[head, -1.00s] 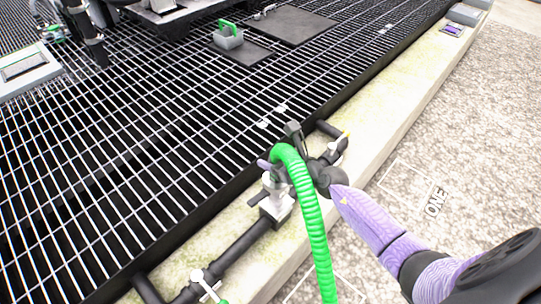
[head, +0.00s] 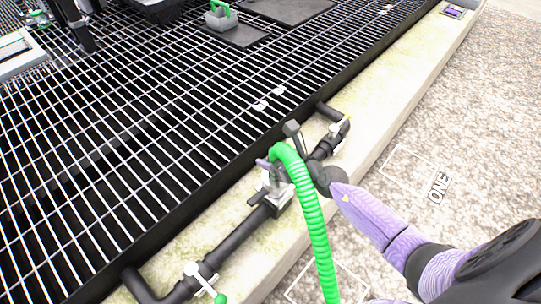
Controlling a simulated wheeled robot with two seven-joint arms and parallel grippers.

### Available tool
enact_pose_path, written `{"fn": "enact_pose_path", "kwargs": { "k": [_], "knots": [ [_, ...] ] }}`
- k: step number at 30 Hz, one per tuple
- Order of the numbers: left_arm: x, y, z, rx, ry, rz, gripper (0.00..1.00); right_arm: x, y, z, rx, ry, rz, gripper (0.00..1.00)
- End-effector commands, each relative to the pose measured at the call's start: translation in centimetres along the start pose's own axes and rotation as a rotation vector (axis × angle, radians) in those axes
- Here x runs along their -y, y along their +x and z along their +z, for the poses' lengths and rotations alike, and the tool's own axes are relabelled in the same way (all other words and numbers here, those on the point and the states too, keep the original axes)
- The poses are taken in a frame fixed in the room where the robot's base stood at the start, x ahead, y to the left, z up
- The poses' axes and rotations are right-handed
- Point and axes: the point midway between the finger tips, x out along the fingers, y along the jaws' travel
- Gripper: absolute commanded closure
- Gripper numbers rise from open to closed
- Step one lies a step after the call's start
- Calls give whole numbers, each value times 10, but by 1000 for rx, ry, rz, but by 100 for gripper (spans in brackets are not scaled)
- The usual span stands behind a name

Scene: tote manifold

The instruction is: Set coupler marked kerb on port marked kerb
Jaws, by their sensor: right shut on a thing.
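My right gripper (head: 290,168), on a purple arm from the lower right, is shut at the bent upper end of a green ribbed hose (head: 312,220). A purple tip shows left of the hose. The grey coupler (head: 272,181) under this bend is partly hidden by hose and gripper. It is over a pale block (head: 281,200) on the black manifold pipe (head: 236,240); I cannot tell whether it is seated on a port. No kerb marking is readable. My left gripper is not in view.
The pipe runs along a pale concrete kerb (head: 400,95). Metal grating (head: 130,150) lies left, open gravel right.

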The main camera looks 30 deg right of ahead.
Motion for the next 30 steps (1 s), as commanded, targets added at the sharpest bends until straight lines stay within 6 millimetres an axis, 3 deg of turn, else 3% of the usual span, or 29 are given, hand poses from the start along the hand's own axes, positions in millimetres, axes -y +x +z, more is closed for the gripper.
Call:
{"fn": "enact_pose_path", "kwargs": {
  "k": [1, 6, 16, 24, 30],
  "knots": [
    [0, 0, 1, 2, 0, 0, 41, 0, 0, 1, 2, 0, -1, 44],
    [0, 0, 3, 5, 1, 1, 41, 0, 0, 1, 1, 0, -1, 9],
    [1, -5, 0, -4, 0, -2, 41, 0, -10, 2, -1, -1, 0, 9],
    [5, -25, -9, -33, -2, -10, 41, 0, -69, 2, -2, -2, 0, 9],
    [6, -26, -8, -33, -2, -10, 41, 0, -96, 0, -1, 0, 0, 9]
  ]
}}
